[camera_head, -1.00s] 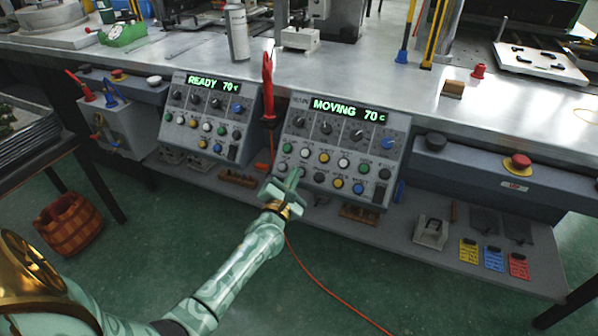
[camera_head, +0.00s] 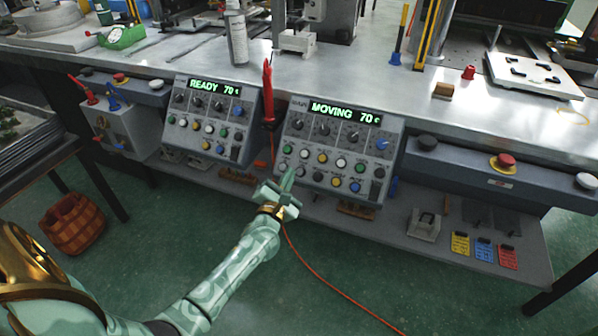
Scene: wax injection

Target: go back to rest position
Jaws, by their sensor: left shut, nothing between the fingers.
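My left gripper (camera_head: 288,180) is shut and empty at the end of my green patterned arm. Its tips are in front of the lower left of the right control panel (camera_head: 338,152), whose green display reads "MOVING 70 c". I cannot tell whether the tips touch the panel. The left control panel (camera_head: 207,120) reads "READY 70 c". My right gripper is not in view.
A metal worktable (camera_head: 440,107) runs across the back, with a spray can (camera_head: 236,38) on it. A red-handled tool (camera_head: 268,95) hangs between the panels. A red button (camera_head: 504,161) is at the right. A woven basket (camera_head: 72,222) stands on the floor at the left.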

